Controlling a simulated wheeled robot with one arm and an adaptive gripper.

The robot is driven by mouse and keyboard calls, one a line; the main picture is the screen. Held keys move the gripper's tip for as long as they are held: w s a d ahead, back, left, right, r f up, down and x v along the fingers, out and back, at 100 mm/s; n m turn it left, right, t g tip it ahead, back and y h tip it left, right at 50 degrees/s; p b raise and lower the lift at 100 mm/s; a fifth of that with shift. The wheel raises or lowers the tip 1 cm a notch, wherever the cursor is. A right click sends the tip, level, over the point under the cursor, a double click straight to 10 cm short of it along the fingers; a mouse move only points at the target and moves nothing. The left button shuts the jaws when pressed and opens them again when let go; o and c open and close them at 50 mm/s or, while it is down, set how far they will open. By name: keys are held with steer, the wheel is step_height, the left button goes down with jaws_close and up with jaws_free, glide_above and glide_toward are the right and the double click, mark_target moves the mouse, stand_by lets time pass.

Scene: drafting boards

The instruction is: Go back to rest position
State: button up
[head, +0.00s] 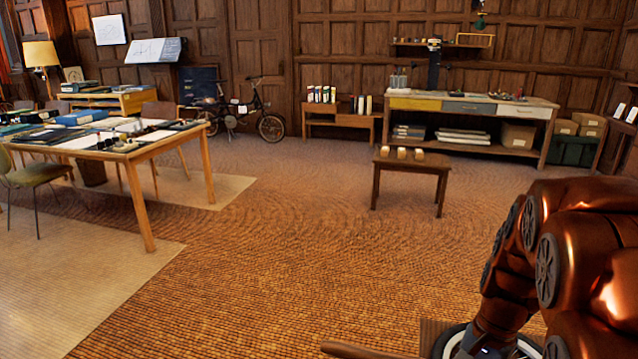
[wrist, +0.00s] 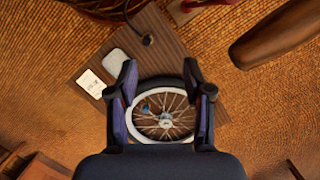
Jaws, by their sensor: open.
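My gripper (wrist: 160,76) shows in the wrist view with its two dark, purple-padded fingers spread apart. No object is clearly gripped between them. Beyond the fingers is a spoked wheel (wrist: 165,118) with a white rim, over a brown ribbed board. Its rim also shows at the bottom of the head view (head: 447,345), beside my copper-coloured arm. In the head view my arm is folded at the lower right, and my fingertips are not clearly visible there.
A long work table (head: 140,150) with papers stands at the left, with a chair (head: 35,175) beside it. A small dark table (head: 410,166) with several small items stands ahead. A workbench (head: 470,105), low shelf (head: 340,116) and bicycle (head: 245,115) line the back. The middle floor is clear.

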steer(key=s+a+r+n+g+h, duration=0.1)
steer(key=s+a+n, duration=0.4)
steer(key=s, duration=0.3)
steer(key=s+a+r+n+h, duration=0.1)
steer(key=s+a+n, duration=0.5)
steer(key=s, duration=0.1)
steer(key=s+p+v, duration=0.2)
steer(key=p+v, duration=0.7)
steer(key=v, duration=0.1)
steer(key=s+r+p+v, duration=0.1)
steer(key=s+p+v, duration=0.1)
steer(key=p+v, duration=0.8)
steer(key=shift+s+d+t, duration=0.3)
steer(key=shift+s+d, duration=0.05)
steer(key=shift+s, duration=0.15)
steer(key=shift+f, duration=0.2)
